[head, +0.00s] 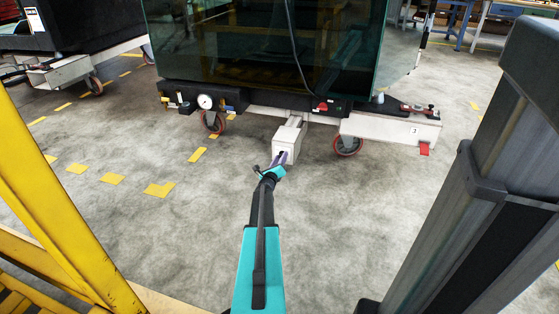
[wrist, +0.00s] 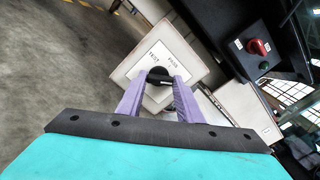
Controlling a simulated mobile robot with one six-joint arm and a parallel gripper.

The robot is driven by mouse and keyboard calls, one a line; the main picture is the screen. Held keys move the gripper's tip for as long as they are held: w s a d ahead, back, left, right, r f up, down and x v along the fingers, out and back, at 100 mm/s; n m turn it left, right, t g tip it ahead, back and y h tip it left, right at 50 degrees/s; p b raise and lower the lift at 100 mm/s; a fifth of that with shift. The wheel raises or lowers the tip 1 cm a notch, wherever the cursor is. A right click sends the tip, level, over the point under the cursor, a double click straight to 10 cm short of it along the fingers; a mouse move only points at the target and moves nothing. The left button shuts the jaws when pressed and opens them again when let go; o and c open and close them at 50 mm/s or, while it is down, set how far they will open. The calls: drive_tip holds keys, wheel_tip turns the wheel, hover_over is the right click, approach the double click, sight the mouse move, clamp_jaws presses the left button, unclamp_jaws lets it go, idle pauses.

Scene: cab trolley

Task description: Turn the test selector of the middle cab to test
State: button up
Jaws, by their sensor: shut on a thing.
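The middle cab (head: 262,50) stands on its trolley in the head view, with dark greenish glass. A pale selector box (head: 286,143) sticks out low from its front. In the wrist view, the box's white label plate (wrist: 174,57) reads TEST on the left; the other word, on the right, is hard to read. The black selector knob (wrist: 158,75) sits below the words. My gripper (head: 280,157) reaches the box, its purple fingers on either side of the knob and shut on it in the wrist view (wrist: 159,83). The fingers partly hide the knob, and I cannot tell its pointer direction.
A red rotary switch (wrist: 258,46) on a dark box is up and right of the knob. A gauge (head: 205,102) and caster wheels (head: 347,145) flank the selector box. A yellow frame (head: 50,190) stands at left. Grey floor (head: 190,225) is clear around my arm.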

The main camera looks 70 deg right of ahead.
drive_tip(key=n+p, duration=1)
drive_tip(key=n, duration=1.2)
drive_tip(key=shift+d+r+p, duration=0.1)
drive_tip(key=shift+d+p, duration=0.05)
drive_tip(key=shift+p, duration=0.25)
drive_tip(key=shift+n, duration=0.3)
drive_tip(key=o, duration=1)
drive_tip(key=shift+o, duration=0.4)
drive_tip(key=shift+w, duration=0.1)
drive_tip(key=shift+a, duration=0.2)
